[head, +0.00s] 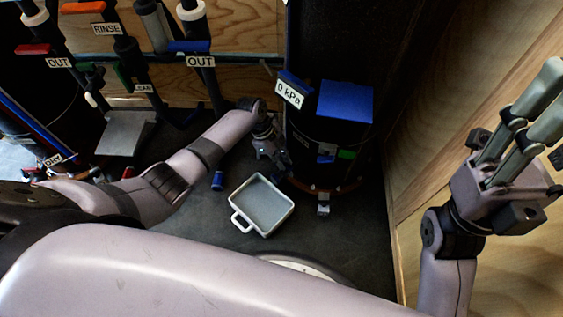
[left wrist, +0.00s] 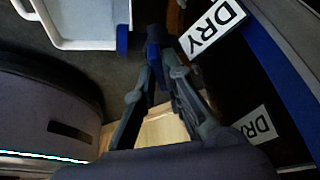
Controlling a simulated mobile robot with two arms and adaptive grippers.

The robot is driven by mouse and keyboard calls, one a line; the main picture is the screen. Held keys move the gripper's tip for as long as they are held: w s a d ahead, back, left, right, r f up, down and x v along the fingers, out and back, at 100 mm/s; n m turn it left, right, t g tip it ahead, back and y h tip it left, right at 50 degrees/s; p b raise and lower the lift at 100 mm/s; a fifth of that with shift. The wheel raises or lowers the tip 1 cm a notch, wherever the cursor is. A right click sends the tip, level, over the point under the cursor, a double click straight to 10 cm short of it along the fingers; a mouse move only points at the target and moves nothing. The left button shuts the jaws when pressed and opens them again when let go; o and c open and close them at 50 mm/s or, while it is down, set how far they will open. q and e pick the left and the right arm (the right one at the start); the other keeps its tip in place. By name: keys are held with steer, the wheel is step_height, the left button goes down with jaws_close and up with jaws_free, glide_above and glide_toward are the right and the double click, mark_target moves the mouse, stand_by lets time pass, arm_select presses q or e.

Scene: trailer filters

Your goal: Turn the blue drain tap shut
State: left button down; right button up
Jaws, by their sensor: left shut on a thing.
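My left gripper (head: 282,160) is low against the left side of the dark filter housing (head: 305,130). In the left wrist view its fingers (left wrist: 158,62) are closed on a small blue piece, which looks like the blue drain tap (left wrist: 154,50). In the head view the tap is hidden behind the gripper, and its exact angle cannot be told. My right gripper (head: 553,92) is raised at the far right, its two grey fingers apart and empty.
A white tray (head: 235,205) with a handle sits on the dark floor, left of and below the housing. A small blue cylinder (head: 217,181) stands near it. A wooden wall (head: 425,150) stands at right. "DRY" labels (left wrist: 212,28) show beside the fingers.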

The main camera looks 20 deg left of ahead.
arm_select(q)
steer(key=shift+w+m+g+b, duration=0.1)
steer(key=shift+m+g+b, duration=0.4)
steer(key=shift+m, duration=0.6)
steer(key=shift+m+g+b, duration=0.3)
steer(key=shift+m+b, duration=0.4)
steer(key=shift+m, duration=0.4)
steer(key=shift+d, duration=0.1)
steer(key=c, duration=1.7)
jaws_free()
steer(key=v, duration=1.2)
steer(key=shift+w+d+r, duration=0.1)
steer(key=shift+d, duration=0.05)
